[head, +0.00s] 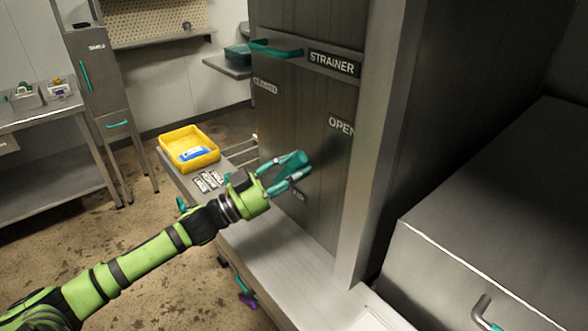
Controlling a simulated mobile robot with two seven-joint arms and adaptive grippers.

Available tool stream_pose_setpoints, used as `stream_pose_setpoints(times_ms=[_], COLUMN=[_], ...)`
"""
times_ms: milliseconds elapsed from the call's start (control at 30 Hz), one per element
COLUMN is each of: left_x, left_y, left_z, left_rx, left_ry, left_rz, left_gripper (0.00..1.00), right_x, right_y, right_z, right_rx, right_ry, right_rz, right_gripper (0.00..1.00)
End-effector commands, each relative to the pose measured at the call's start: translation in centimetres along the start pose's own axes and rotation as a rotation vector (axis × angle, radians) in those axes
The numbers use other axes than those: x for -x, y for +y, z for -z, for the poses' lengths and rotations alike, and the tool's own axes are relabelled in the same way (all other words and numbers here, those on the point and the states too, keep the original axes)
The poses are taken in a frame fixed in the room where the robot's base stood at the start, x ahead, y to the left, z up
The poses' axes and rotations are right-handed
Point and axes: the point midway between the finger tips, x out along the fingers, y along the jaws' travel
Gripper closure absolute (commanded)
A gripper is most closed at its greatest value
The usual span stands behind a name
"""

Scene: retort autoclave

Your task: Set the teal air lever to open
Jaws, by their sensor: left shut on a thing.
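The teal air lever (298,159) is on the grey metal cabinet front, just above a small dark label (299,196) that seems to read AIR. My left gripper (292,174) reaches in from the left and is shut on the lever. Its fingers cover part of the lever, and teal on both makes their edges hard to tell apart. The OPEN marking (341,125) is on the panel above and to the right of the lever. My right gripper is out of view.
A STRAINER label (332,63) and a teal handle (275,49) sit higher on the cabinet. A yellow bin (188,149) with a blue item stands on the ledge left of my gripper. A metal pillar (376,140) rises to the right. Open floor lies at left.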

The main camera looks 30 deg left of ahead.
Motion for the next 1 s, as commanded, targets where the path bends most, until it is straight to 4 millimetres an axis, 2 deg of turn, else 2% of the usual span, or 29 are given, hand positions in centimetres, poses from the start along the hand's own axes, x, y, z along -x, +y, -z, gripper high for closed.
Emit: stream_pose_setpoints(times_ms=[67,100,167,500,633,767,1000], left_x=[0.0,0.0,0.0,0.1,0.7,2.2,6.1], left_y=[0.1,0.1,0.1,0.1,0.2,0.2,0.2], left_z=[0.0,0.0,0.0,0.0,-0.1,-0.2,-0.2], left_rx=[-0.007,-0.008,-0.007,-0.003,-0.001,-0.002,0.000], left_ry=[0.001,0.001,0.001,-0.001,-0.002,-0.005,-0.006], left_rz=[-0.004,-0.004,-0.004,-0.002,-0.002,-0.003,-0.004], left_gripper=[1.00,0.57,0.35,0.35,0.35,0.35,0.35], right_x=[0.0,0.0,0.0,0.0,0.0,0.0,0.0], right_y=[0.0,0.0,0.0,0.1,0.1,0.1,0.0], right_z=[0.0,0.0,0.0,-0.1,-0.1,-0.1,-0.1], right_rx=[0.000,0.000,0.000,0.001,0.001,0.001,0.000], right_ry=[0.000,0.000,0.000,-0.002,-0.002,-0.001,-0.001], right_rz=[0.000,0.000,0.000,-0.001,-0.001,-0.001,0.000], right_gripper=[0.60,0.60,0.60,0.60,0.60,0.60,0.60])
